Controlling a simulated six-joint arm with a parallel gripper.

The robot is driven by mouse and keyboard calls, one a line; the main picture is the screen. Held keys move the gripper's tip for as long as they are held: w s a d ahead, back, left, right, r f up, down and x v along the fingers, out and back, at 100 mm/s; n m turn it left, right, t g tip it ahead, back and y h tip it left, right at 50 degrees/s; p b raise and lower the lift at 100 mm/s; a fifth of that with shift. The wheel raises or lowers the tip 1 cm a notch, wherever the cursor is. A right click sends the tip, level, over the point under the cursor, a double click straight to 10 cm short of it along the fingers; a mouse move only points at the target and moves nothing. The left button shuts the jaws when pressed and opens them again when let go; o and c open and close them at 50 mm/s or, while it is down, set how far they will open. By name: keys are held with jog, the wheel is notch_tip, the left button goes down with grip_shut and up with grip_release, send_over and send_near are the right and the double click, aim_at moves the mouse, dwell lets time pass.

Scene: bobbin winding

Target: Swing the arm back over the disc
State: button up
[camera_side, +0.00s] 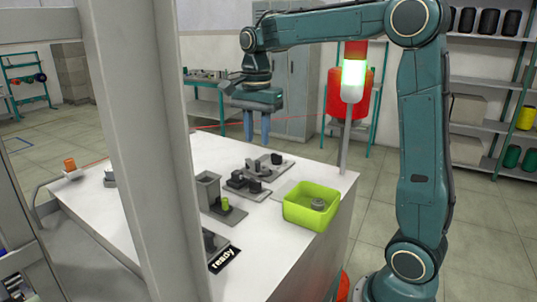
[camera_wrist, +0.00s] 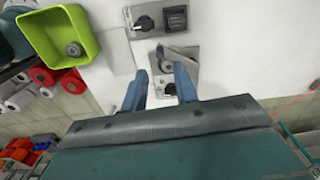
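My gripper (camera_side: 257,135) hangs above the white table with its two blue fingers apart and nothing between them. In the wrist view the fingertips (camera_wrist: 161,82) are spread in front of a grey plate fixture (camera_wrist: 187,52). On that plate are a small round grey part and a short bar-like piece (camera_wrist: 166,64); they are too small to tell clearly which is the disc and which is the arm. A fixture with dark parts (camera_side: 250,183) stands on the table below the gripper in the side view. The fingers look clear of the table fixtures.
A lime green bin (camera_side: 293,209) holding a grey round part (camera_side: 318,204) stands near the table edge. A signal post (camera_side: 352,85) rises at the table corner, lit green.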

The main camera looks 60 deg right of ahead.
jog(key=shift+f, duration=3.3)
jog(key=c, duration=0.6)
jog(key=shift+o, duration=0.2)
